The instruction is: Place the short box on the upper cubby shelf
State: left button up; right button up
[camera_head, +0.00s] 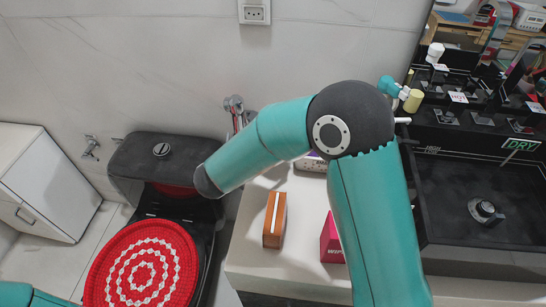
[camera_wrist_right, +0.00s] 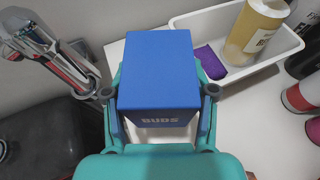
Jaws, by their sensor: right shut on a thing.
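A blue box (camera_wrist_right: 158,75) with "BUDS" on its front sits between the fingers of my right gripper (camera_wrist_right: 158,93) in the right wrist view. The gripper is shut on it, with one finger at each side. My right arm crosses the middle of the head view, where the gripper and the blue box are hidden. A teal part of my left arm shows at the bottom left of the head view; the left gripper is not in view. I cannot make out a cubby shelf in either view.
An orange-brown box (camera_head: 275,220) and a pink box (camera_head: 332,240) stand on the white counter (camera_head: 290,258). A dark toilet with a red-and-white lid cover (camera_head: 143,268) is at left. A white tray (camera_wrist_right: 268,63) holds an amber bottle (camera_wrist_right: 252,32).

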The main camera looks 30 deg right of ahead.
jog(key=shift+f, duration=2.85)
jog(key=o, duration=0.9)
jog(key=shift+f+b, duration=0.1)
jog(key=shift+b, duration=0.25)
jog(key=o, duration=0.4)
